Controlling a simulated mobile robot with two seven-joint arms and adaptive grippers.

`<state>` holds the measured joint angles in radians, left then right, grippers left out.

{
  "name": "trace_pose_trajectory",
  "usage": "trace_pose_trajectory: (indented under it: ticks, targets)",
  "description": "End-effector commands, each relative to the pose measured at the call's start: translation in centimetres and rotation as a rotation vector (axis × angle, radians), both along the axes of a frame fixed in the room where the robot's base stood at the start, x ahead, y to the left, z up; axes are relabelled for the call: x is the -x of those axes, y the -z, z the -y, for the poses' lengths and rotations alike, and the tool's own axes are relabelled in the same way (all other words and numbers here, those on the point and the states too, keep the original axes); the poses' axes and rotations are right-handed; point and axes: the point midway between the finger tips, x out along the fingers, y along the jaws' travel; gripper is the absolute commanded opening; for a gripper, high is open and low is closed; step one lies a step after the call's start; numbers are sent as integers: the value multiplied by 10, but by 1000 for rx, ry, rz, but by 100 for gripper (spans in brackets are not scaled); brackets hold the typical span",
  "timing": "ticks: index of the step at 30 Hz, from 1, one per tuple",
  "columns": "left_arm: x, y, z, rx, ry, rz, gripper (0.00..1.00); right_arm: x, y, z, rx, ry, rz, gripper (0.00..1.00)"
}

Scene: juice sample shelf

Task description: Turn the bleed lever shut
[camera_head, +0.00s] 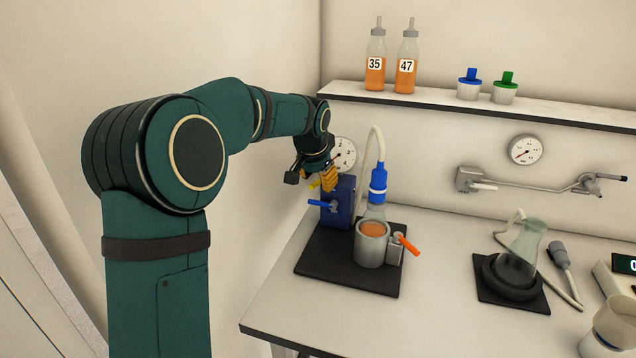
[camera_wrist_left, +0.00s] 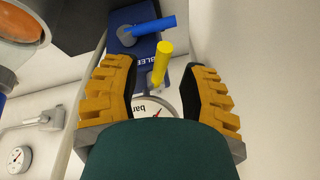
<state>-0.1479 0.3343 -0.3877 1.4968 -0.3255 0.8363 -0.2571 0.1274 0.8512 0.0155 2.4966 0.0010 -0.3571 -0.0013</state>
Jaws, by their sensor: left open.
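The yellow lever (camera_wrist_left: 162,64) stands out from the blue valve block (camera_wrist_left: 122,16) beside lettering that reads in part "BLEE". A blue lever (camera_wrist_left: 150,27) sits on the same block, farther from my gripper. In the head view the blue block (camera_head: 344,190) stands at the left of the bench, with the blue lever (camera_head: 322,205) on its front. My left gripper (camera_wrist_left: 166,88) is open, with one yellow-padded finger on each side of the yellow lever and gaps on both sides. It also shows in the head view (camera_head: 321,179), at the block's top. My right gripper is not seen.
A pressure gauge (camera_head: 342,153) is behind the block. A metal cup (camera_head: 371,248) with an orange handle (camera_head: 407,244) holds a bottle joined to a hose (camera_head: 378,140). A black mat (camera_head: 325,258) lies under them. A shelf (camera_head: 430,97) runs above the bench.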

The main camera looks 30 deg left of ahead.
Motion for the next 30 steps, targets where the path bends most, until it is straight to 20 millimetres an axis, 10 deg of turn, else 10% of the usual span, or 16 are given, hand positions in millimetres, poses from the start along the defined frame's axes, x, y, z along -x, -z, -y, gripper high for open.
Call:
trace_pose_trajectory:
  ticks: [13,17,30]
  targets:
    - [-4,8,-1,-1,0,1,46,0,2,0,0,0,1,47]
    - [-4,8,-1,0,0,1,1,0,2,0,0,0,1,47]
    - [-4,9,-1,0,2,-2,0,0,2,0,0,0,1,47]
